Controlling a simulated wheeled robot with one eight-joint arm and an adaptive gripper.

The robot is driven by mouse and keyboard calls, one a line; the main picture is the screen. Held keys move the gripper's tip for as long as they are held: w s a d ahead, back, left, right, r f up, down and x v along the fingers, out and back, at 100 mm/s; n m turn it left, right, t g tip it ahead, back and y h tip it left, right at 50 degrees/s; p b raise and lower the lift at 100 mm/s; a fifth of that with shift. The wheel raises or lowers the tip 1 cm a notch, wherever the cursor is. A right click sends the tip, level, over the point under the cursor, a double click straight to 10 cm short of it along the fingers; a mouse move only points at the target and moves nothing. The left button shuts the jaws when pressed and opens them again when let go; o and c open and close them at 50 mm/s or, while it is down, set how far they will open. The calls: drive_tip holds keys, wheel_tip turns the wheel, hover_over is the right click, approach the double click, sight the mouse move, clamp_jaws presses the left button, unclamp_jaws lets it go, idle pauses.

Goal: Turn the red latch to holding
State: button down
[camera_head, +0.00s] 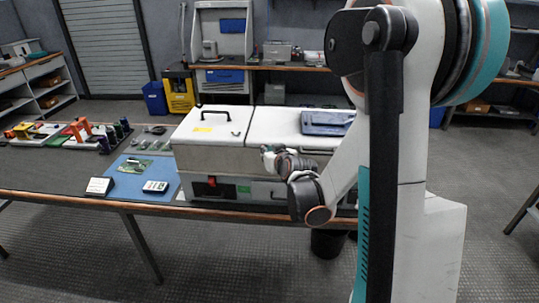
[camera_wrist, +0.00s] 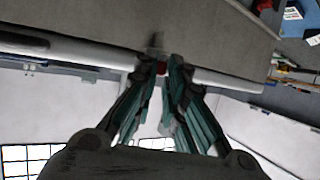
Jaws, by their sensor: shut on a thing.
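The white capacitor bank cabinet (camera_head: 208,158) stands on the workbench, with its lid closed. My gripper (camera_head: 266,153) is at the upper front of the cabinet, near the middle seam, and hides what lies behind its fingers. The latch's turn angle cannot be told.
A dark panel with a red switch (camera_head: 211,181) and a green label (camera_head: 243,189) are low on the cabinet front. A blue-grey case (camera_head: 327,122) lies on top at right. A blue mat (camera_head: 130,181) with small devices lies left of the cabinet.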

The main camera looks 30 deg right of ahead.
idle(0.3)
drive_tip(key=c, duration=1.7)
unclamp_jaws()
drive_tip(key=shift+o, duration=0.2)
drive_tip(key=shift+s, duration=0.1)
drive_tip(key=v, duration=1.1)
drive_tip(key=shift+s+r, duration=0.15)
drive_tip(key=shift+s, duration=0.2)
drive_tip(key=shift+a, duration=0.1)
